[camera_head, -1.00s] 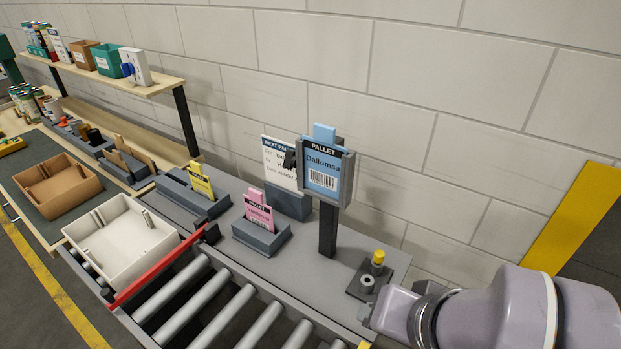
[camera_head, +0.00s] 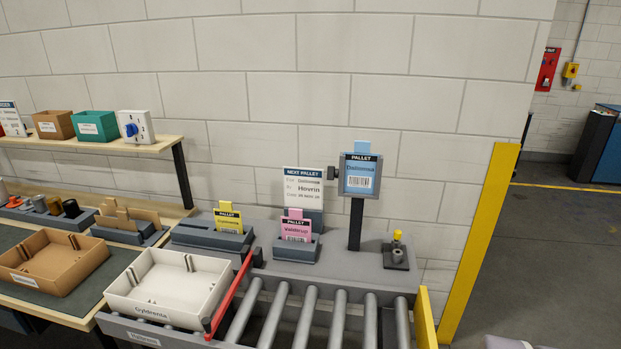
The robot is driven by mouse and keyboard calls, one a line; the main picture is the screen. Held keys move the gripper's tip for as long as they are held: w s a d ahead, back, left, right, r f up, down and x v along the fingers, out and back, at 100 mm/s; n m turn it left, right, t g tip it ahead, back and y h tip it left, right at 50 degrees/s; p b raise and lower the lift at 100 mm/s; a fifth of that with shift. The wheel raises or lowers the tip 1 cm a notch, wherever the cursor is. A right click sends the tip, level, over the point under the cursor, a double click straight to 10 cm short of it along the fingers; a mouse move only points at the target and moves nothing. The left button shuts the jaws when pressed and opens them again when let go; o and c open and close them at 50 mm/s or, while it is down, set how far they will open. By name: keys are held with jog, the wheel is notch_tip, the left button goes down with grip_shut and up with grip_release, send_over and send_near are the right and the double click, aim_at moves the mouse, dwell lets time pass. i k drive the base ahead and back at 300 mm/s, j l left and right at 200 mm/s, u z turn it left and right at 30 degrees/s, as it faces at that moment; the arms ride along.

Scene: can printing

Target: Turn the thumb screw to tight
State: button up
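A dark knob (camera_head: 332,173) sticks out from the left side of the grey card holder (camera_head: 344,176) on a black post; it looks like the thumb screw, but it is too small to tell how far it is turned. The holder carries a blue pallet card (camera_head: 361,176) reading Dallomsa. My gripper is out of view; only a pale bit of my arm shows at the bottom right edge, well apart from the holder.
A small device with a yellow top (camera_head: 397,236) stands right of the post. Pink (camera_head: 297,227) and yellow (camera_head: 229,218) cards stand left. Rollers (camera_head: 310,315) and a white tray (camera_head: 168,284) lie in front. A yellow post (camera_head: 480,245) bounds the right, with open floor beyond.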

aim_at(332, 173)
jog(key=i+j+z, duration=0.3)
jog(key=i+j, duration=0.2)
jog(key=j, duration=0.2)
jog(key=i+j+z, duration=0.2)
jog(key=j, duration=0.2)
jog(key=l+z, duration=0.25)
jog(key=l, duration=0.15)
jog(key=i+l+z, duration=0.1)
jog(key=l+z, duration=0.15)
jog(key=i+l+z, duration=0.25)
jog(key=l, duration=0.2)
jog(key=l+z, duration=0.3)
jog(key=i+l+z, duration=0.25)
jog(key=k+l, duration=0.05)
jog(key=l, duration=0.05)
